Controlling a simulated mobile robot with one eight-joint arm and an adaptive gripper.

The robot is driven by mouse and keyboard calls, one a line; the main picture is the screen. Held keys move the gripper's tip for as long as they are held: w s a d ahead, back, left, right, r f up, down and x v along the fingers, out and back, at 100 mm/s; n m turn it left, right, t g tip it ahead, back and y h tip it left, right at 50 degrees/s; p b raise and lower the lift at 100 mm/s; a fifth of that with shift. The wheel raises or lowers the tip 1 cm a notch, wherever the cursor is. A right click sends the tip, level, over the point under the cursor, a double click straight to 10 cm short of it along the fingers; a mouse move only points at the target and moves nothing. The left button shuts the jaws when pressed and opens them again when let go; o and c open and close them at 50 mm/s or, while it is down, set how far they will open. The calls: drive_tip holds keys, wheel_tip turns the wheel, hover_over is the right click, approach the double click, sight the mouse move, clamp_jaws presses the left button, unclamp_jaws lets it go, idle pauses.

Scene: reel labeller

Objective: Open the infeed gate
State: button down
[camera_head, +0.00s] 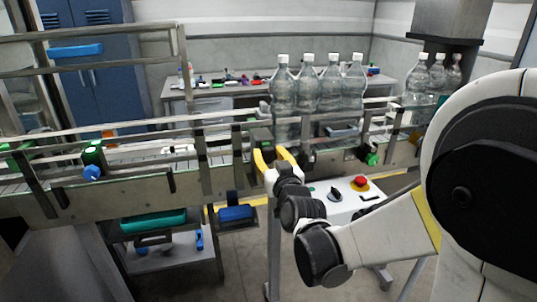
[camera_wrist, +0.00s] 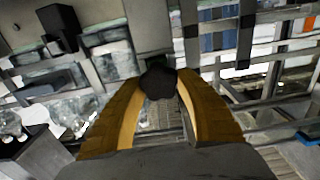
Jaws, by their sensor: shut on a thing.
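My gripper (camera_head: 273,156) is at the near side rail of the conveyor (camera_head: 130,185), just below and left of the standing clear bottles (camera_head: 318,92). In the wrist view my gripper (camera_wrist: 159,92) has its yellow fingers on either side of a dark rounded knob (camera_wrist: 158,80), and it is shut on it. The knob is hidden by the fingers in the head view. A narrow upright grey part (camera_wrist: 147,32) shows beyond the knob in the wrist view, close to the bottles; it may be the infeed gate. I cannot tell whether the gate is open or closed.
A control box (camera_head: 345,195) with a red button (camera_head: 359,182) stands right of my gripper. Metal guard rails (camera_head: 90,70) run along the left. More bottles (camera_head: 437,75) stand farther right. The conveyor left of the gripper carries no bottles.

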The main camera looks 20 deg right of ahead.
drive_tip(key=s, duration=1)
drive_tip(key=shift+p, duration=0.35)
drive_tip(key=c, duration=0.8)
unclamp_jaws()
drive_tip(key=shift+s, duration=0.1)
drive_tip(key=s, duration=0.7)
drive_tip(key=shift+s, duration=0.2)
